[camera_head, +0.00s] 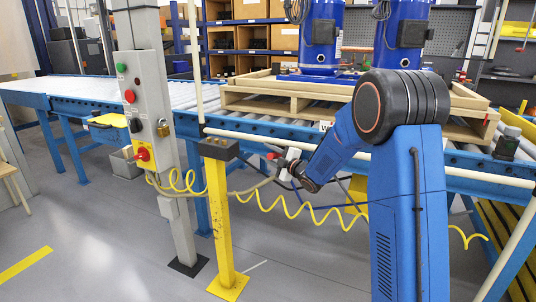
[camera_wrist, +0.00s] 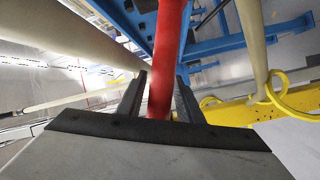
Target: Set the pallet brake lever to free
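A red bar (camera_wrist: 168,50), which looks like the lever's handle, runs between the two fingers of my gripper (camera_wrist: 162,78) in the wrist view. In the head view my gripper (camera_head: 283,162) is small, right of the black box (camera_head: 218,148) on the yellow post (camera_head: 221,220). A small bit of red (camera_head: 272,156) shows at its tip. The lever's pivot and any position marks are not clear.
A grey control box (camera_head: 146,105) with buttons and a red-yellow knob stands left on a post. The blue roller conveyor (camera_head: 270,129) carries wooden pallets (camera_head: 285,103) with blue compressors (camera_head: 321,35). A yellow coiled hose (camera_head: 300,206) hangs below my gripper. Cream rails run nearby.

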